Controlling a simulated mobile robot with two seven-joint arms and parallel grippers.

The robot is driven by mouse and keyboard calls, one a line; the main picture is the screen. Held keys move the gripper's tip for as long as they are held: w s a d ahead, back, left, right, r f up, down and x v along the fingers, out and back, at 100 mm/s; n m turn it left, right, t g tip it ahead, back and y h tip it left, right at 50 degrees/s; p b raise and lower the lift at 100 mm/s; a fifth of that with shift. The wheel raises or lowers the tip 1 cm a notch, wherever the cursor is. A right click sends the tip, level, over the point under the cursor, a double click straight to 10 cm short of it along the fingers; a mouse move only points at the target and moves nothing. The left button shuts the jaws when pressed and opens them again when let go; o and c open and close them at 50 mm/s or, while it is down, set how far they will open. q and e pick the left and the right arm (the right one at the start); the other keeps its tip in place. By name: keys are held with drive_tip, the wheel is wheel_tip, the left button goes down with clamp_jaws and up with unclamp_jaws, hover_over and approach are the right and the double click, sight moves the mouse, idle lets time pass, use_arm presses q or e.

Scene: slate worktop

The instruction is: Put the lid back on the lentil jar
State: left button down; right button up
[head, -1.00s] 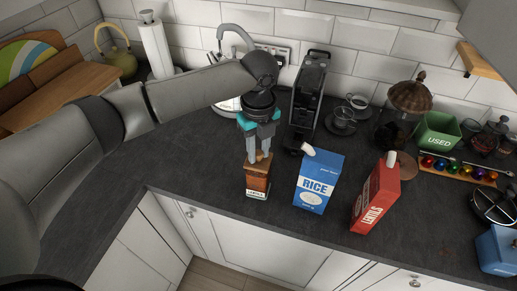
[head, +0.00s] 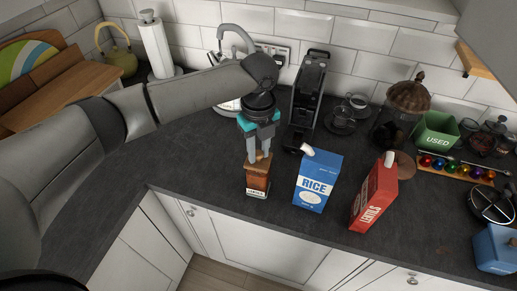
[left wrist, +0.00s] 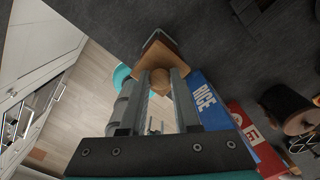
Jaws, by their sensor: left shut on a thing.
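The lentil jar (head: 257,181), a brown-filled square jar with a pale label low on its front, stands upright near the worktop's front edge in the head view. My left gripper (head: 259,157) points down over it, shut on the round knob of the wooden lid (head: 257,164). In the left wrist view the knob (left wrist: 161,82) sits between the two fingertips, with the lid's flat part beyond it. The lid is at the jar's mouth; I cannot tell whether it is fully seated. My right gripper is not in view.
A blue rice box (head: 318,182) stands just right of the jar, and a red lentils box (head: 373,197) further right. A coffee machine (head: 308,92) stands behind. A green "used" bin (head: 437,135) is at back right. The worktop left of the jar is clear.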

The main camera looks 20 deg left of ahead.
use_arm(q)
drive_tip(key=shift+c, duration=0.4)
unclamp_jaws()
drive_tip(key=shift+r+p, duration=3.5)
drive_tip(key=shift+p, duration=0.65)
clamp_jaws()
drive_tip(key=shift+f, duration=0.25)
drive_tip(key=shift+f+b, duration=1.2)
drive_tip(key=shift+f, duration=1.05)
